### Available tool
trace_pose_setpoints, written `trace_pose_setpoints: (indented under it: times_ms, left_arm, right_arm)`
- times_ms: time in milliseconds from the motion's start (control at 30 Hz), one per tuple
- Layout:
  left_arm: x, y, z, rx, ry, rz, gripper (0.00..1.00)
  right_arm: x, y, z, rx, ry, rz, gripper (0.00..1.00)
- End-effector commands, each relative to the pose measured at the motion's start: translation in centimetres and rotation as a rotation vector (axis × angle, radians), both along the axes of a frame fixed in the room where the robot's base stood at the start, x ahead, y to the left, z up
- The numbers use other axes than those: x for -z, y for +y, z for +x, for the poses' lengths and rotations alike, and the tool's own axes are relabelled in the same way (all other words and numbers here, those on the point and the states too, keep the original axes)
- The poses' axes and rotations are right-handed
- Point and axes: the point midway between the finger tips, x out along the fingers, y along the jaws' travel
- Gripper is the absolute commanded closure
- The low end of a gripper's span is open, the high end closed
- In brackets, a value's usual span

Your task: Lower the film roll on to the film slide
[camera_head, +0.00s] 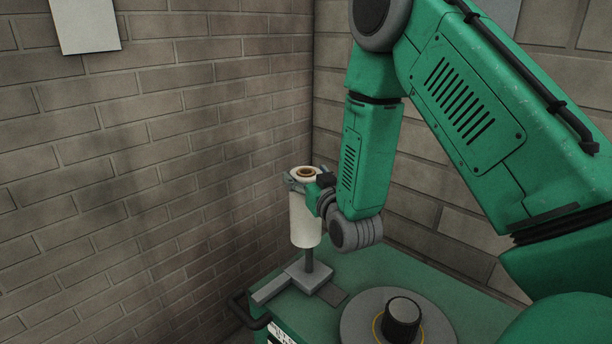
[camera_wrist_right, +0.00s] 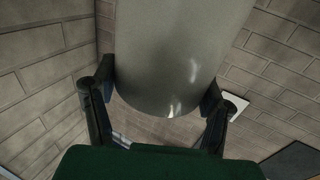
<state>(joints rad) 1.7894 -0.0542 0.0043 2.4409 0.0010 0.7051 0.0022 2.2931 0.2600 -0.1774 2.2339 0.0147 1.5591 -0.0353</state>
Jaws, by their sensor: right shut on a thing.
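The film roll (camera_head: 305,222) is a white upright cylinder with a brown core at its top, in the middle of the head view. My right gripper (camera_head: 308,183) is shut on it near its upper end. In the right wrist view the roll (camera_wrist_right: 178,60) fills the space between the two fingers (camera_wrist_right: 160,98). The film slide (camera_head: 307,277), a grey flat base with a short dark post, stands on the green cabinet top below the roll. The post shows under the roll's lower end; whether its top is inside the roll is hidden. My left gripper is not in view.
The green cabinet top (camera_head: 365,269) carries a round grey plate (camera_head: 362,324) with a black knob (camera_head: 401,320), right of the slide. A dark handle (camera_head: 246,312) sticks out at the cabinet's left edge. Brick walls (camera_head: 150,150) meet in a corner close behind the roll.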

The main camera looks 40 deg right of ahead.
Motion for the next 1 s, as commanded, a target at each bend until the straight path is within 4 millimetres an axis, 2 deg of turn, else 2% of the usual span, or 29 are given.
trace_pose_setpoints:
  times_ms: [400,600,1000]
  left_arm:
    - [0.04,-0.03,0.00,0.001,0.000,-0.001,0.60]
    - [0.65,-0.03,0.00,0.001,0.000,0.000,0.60]
    - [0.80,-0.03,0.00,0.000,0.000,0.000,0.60]
  right_arm:
    - [-0.22,0.23,0.04,-0.001,-0.005,-0.004,0.84]
    - [0.31,0.54,0.04,-0.002,-0.006,-0.010,0.84]
    - [0.61,0.10,0.00,0.000,-0.007,-0.008,0.84]
